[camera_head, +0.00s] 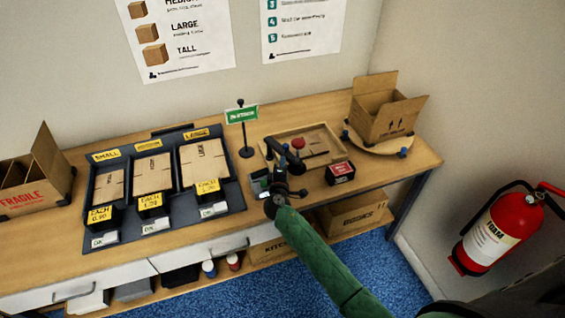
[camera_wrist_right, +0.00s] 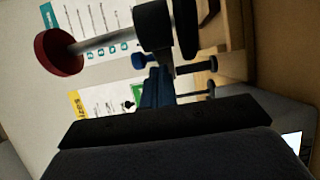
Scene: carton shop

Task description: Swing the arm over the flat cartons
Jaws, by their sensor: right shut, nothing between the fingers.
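The flat cartons lie in a dark sectioned tray (camera_head: 238,195), with the small stack (camera_head: 110,185), the medium stack (camera_head: 150,173) and the large stack (camera_head: 204,162). A wooden tray (camera_head: 266,151) to their right holds flat brown board, a red round knob (camera_head: 297,144) and dark arm-like parts. My right gripper (camera_head: 280,172) is shut and empty at its front edge; its dark parts blend with the dark parts there. In the right wrist view a red disc (camera_wrist_right: 58,53) on a metal rod (camera_wrist_right: 105,42) runs to a black block (camera_wrist_right: 152,25), close beyond the gripper (camera_wrist_right: 160,75). My left gripper is out of view.
A green sign on a post (camera_head: 242,115) stands between the trays. A small red-and-black box (camera_head: 340,172) and an open carton (camera_head: 385,112) on a round stand are to the right. A FRAGILE carton (camera_head: 45,175) is at far left. A fire extinguisher (camera_head: 500,232) hangs at right.

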